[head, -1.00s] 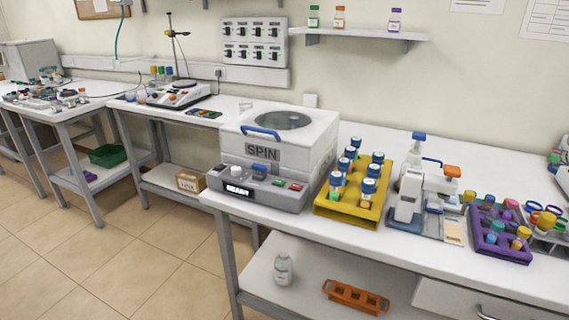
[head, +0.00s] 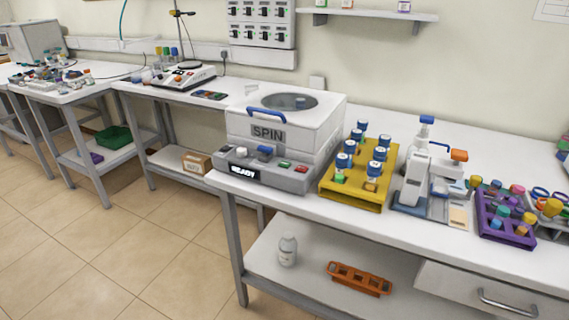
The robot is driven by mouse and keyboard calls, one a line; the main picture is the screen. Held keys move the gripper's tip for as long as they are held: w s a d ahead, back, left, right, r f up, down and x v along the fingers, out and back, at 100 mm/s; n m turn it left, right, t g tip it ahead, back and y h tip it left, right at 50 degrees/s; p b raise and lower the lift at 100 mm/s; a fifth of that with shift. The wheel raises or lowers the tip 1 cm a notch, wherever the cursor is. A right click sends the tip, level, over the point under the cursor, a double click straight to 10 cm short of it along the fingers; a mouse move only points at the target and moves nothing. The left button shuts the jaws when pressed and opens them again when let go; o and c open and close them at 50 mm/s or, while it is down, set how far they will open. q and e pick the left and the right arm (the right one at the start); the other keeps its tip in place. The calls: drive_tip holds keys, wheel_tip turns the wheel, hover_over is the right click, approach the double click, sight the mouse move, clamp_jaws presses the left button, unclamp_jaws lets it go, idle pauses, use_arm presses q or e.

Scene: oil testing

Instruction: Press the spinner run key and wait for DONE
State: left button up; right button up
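The spinner (head: 283,137) is a white and grey box marked SPIN on the bench, with a blue handle on its closed lid and a round window on top. Its front panel has a small display (head: 244,172) reading READY. A blue knob (head: 264,151), a green key (head: 285,163) and a red key (head: 302,168) sit on the panel. I cannot read which key is the run key. Neither of my grippers is in view.
A yellow rack (head: 352,189) of blue-capped vials stands right of the spinner. Beyond it are a white device (head: 415,177) and a purple rack (head: 505,228). An orange rack (head: 359,279) and a bottle (head: 287,251) rest on the lower shelf. The floor in front is clear.

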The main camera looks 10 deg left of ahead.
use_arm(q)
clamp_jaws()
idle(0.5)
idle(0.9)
